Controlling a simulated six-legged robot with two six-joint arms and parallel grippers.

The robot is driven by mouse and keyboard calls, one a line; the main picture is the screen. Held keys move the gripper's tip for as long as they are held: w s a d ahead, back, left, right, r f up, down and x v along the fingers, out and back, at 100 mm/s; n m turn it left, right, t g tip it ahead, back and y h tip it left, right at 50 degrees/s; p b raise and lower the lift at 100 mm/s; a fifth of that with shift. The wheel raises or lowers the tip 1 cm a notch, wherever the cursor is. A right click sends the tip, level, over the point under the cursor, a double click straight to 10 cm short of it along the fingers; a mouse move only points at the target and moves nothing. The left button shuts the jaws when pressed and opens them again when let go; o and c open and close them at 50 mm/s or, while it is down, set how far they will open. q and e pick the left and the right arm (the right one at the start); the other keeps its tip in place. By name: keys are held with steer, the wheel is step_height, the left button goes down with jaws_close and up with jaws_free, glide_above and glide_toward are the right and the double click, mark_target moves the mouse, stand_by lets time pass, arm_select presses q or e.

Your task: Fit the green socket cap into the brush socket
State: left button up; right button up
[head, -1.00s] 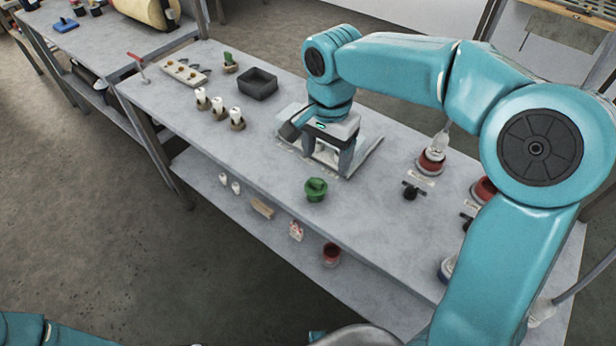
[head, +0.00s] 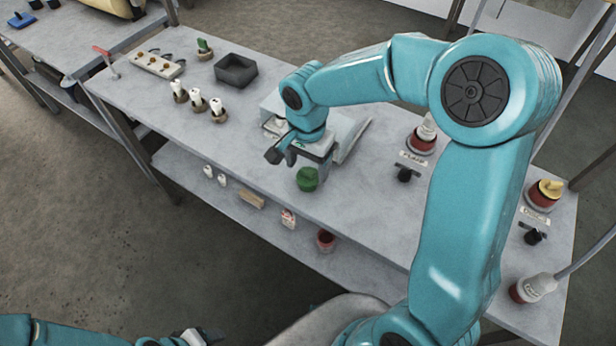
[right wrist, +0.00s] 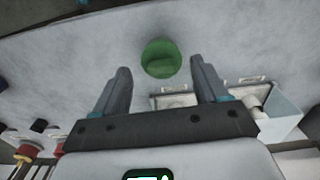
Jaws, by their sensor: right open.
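The green socket cap (head: 307,179) rests on the grey bench top near its front edge, and looks round with a raised grip. In the right wrist view the cap (right wrist: 160,58) lies just beyond the fingertips, centred between them. My right gripper (right wrist: 162,77) is open and empty. In the head view the right gripper (head: 305,167) is low over the bench, right behind the cap. I cannot pick out the brush socket for certain.
Several white-topped pieces in brown holders (head: 197,97) stand left, with a black bin (head: 235,70) behind them. A pale machine (head: 345,130) is partly hidden behind my right arm. Red-based bottles (head: 421,139) and black knobs (head: 404,175) stand right. Bench left of the cap is clear.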

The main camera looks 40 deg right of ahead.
mark_target(307, 172)
step_height(307, 172, down, 6)
steer(key=shift+r+p, duration=0.2)
steer(key=shift+p, duration=0.1)
steer(key=c, duration=0.8)
